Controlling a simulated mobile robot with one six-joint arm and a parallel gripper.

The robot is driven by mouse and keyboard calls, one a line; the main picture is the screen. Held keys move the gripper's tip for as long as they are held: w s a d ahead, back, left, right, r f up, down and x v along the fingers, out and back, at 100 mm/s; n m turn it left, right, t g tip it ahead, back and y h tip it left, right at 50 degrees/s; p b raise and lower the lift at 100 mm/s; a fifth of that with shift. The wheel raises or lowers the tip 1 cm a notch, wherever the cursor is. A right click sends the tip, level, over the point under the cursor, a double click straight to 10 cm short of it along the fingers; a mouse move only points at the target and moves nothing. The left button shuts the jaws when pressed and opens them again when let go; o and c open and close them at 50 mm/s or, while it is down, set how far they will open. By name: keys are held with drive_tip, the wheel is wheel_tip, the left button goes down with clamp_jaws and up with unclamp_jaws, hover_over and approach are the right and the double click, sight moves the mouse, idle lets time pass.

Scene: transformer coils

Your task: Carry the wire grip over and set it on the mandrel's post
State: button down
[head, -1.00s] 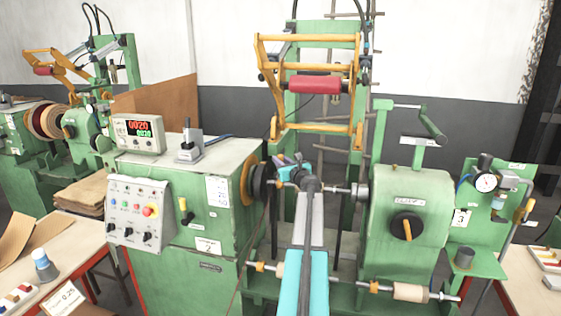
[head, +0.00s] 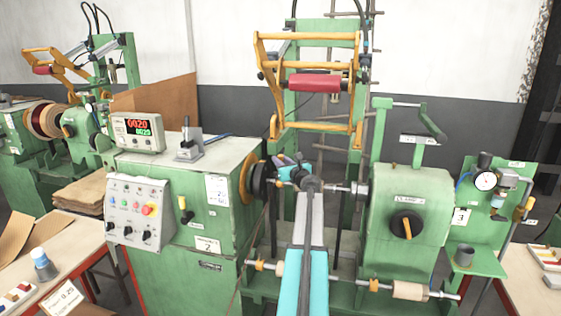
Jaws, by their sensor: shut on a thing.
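My arm reaches up from the bottom middle to the winding machine. My gripper (head: 291,173) is at its far end, small and partly hidden behind my own wrist. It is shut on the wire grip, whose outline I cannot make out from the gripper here. The gripper is at the mandrel line, between the dark faceplate (head: 259,181) on the left and the tailstock spindle (head: 359,188) on the right. The mandrel's post cannot be told apart behind my wrist, nor whether the wire grip touches it.
The green headstock cabinet (head: 225,225) with its control panel (head: 138,212) stands close on the left. The green tailstock (head: 428,200) stands on the right. A yellow frame with a red roller (head: 315,83) hangs above. A lower rod with spools (head: 410,291) crosses in front.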

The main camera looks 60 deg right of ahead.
drive_tip(key=shift+f+b, duration=1.35)
drive_tip(key=shift+f, duration=0.55)
idle(1.0)
drive_tip(key=c, duration=1.5)
unclamp_jaws()
drive_tip(key=shift+w, duration=0.1)
drive_tip(key=shift+a, duration=0.1)
drive_tip(key=b+v, duration=0.3)
drive_tip(key=v, duration=1)
drive_tip(key=shift+s+a, duration=0.25)
drive_tip(key=shift+s, duration=0.1)
drive_tip(key=shift+s, duration=0.1)
